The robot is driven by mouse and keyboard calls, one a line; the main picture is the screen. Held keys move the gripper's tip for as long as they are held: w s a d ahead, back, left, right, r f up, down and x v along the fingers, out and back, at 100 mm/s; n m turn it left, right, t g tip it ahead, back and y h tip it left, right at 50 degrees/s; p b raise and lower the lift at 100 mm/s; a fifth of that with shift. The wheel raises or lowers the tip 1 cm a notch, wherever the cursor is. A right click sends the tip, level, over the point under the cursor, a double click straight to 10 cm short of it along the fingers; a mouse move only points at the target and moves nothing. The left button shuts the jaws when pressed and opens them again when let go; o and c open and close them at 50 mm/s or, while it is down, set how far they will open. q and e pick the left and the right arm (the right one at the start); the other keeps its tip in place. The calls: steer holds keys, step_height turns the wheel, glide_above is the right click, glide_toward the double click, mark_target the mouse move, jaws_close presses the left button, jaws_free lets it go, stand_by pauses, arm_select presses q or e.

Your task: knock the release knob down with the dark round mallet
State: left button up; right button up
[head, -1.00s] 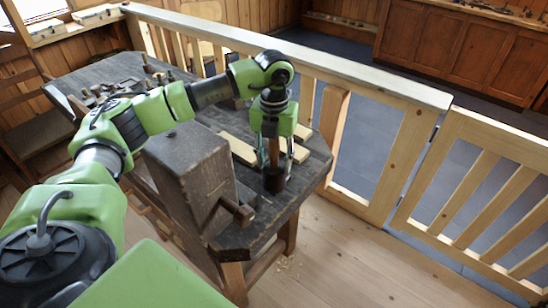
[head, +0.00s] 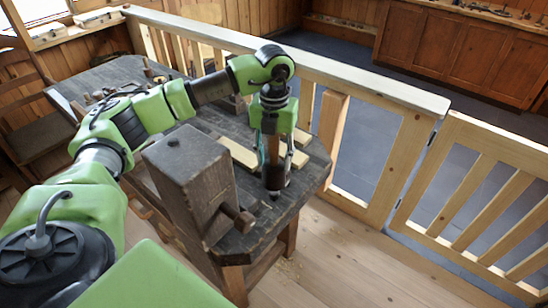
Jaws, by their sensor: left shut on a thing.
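My left gripper (head: 275,158) points down over the right end of the dark workbench (head: 262,225). It is shut on the brown handle of the mallet. The mallet's dark round head (head: 276,178) hangs below the fingers, close to the bench top. A small pale piece shows just under the head; I cannot tell what it is or whether the head touches it. I cannot pick out the release knob for sure. A round wooden peg end (head: 244,221) sticks out from a big dark wooden block (head: 190,170), left of the mallet. My right gripper is not in view.
Pale wooden strips (head: 238,152) lie on the bench behind the mallet. Several small turned pieces stand at the bench's far left. A pale wooden railing (head: 350,85) runs behind the bench, with a slatted gate (head: 480,190) at right.

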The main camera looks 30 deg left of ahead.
mark_target(274, 140)
arm_select(q)
steer(key=shift+r+p, duration=1.85)
steer(key=shift+r, duration=1.1)
